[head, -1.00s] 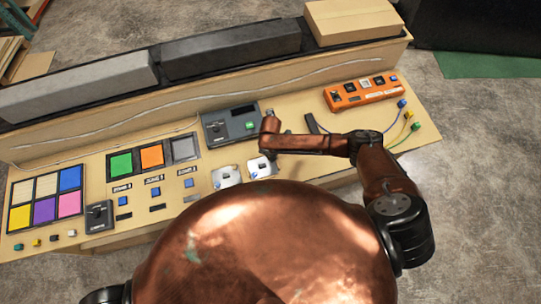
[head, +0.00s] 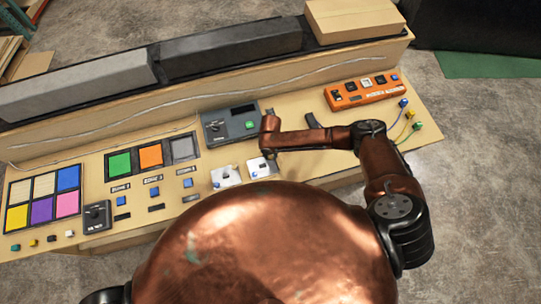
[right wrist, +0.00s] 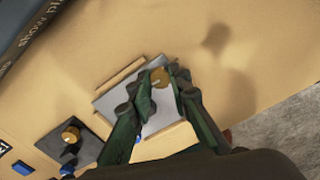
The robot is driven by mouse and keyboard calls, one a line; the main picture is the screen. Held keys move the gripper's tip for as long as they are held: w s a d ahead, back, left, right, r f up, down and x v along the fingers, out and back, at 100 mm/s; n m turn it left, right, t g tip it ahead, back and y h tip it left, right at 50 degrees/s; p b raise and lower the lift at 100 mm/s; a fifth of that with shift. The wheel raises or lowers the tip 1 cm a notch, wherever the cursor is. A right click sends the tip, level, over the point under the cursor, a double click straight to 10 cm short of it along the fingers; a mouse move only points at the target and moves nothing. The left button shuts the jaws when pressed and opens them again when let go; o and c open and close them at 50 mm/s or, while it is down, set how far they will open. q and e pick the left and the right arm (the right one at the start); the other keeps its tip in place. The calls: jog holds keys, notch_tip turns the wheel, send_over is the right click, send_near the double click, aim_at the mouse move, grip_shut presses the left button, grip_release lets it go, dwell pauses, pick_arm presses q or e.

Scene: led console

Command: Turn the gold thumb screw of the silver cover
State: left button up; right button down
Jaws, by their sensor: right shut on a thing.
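The silver cover (right wrist: 108,104) is a light flat plate on the tan console, below my right gripper. In the head view it is the right one of two pale plates (head: 259,168). Its gold thumb screw (right wrist: 159,76) stands at the upper part of the cover, between the fingertips. My right gripper (right wrist: 163,84) is shut on this screw from above, with one green finger on each side. It also shows in the head view (head: 268,152), where the screw is too small to make out. My left gripper is not in view.
A darker-looking plate (right wrist: 57,143) with another gold knob (right wrist: 70,133) and a blue part lies left of the cover. A grey box with a green button (head: 232,125) stands behind. An orange switch box (head: 361,92) is at the right. Bare console top lies around the cover.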

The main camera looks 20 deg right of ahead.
aim_at(271, 157)
jog(key=shift+s+f+n, duration=0.2)
jog(key=shift+n, duration=0.3)
jog(key=c, duration=1.8)
grip_release()
jog(key=shift+w, duration=0.15)
jog(key=shift+o, duration=0.2)
jog(key=shift+r, duration=0.1)
jog(key=shift+r, duration=0.15)
notch_tip(271, 157, up, 12)
